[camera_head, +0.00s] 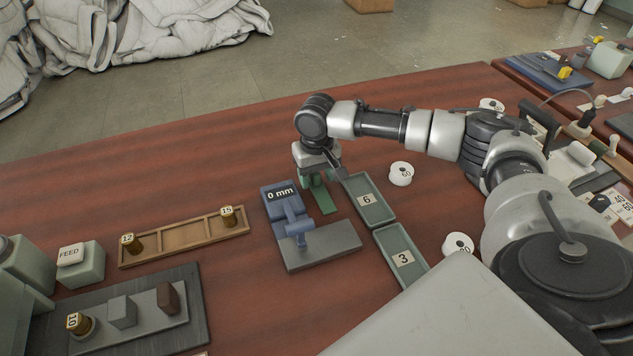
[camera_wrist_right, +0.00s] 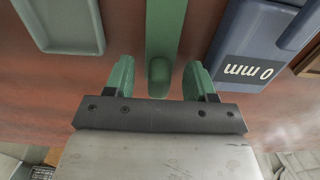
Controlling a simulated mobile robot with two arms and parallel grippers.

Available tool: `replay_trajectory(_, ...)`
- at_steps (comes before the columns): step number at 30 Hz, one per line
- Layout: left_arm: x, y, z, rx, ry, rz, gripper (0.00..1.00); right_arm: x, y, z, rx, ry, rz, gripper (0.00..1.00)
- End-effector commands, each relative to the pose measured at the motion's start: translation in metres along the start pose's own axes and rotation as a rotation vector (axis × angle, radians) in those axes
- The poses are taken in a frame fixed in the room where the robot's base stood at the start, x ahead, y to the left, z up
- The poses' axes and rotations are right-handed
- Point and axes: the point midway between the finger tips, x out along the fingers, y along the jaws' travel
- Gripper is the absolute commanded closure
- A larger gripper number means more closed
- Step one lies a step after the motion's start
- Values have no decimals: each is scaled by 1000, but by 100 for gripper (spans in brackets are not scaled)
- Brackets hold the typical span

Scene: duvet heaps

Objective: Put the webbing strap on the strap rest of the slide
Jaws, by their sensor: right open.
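A flat green strip, which looks like the webbing strap (camera_head: 324,201), lies on the table left of the tray marked 6. My right gripper (camera_head: 313,178) is over its far end, open. In the right wrist view the strip (camera_wrist_right: 166,30) runs down to a rounded end between the two green fingers of my gripper (camera_wrist_right: 159,80), with a gap on both sides. A blue device marked 0 mm (camera_head: 275,207), with a blue sliding part (camera_head: 296,225) on a grey plate (camera_head: 335,245), stands left of the strip. I cannot tell which part is the strap rest. My left gripper is not in view.
Green trays marked 6 (camera_head: 377,211) and 3 (camera_head: 392,243) lie to the right, near white rolls (camera_head: 400,173). A wooden rack (camera_head: 183,238) with brass weights and a FEED button box (camera_head: 82,264) are at left. The table's far left is clear.

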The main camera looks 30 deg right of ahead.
Motion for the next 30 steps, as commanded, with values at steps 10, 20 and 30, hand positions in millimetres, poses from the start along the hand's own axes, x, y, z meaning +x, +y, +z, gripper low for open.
replay_trajectory(10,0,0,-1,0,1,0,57,0,0,0,0,1,0,74)
replay_trajectory(20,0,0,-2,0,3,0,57,-1,0,0,0,1,0,100)
replay_trajectory(30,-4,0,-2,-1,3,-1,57,-25,0,-1,1,4,-2,100)
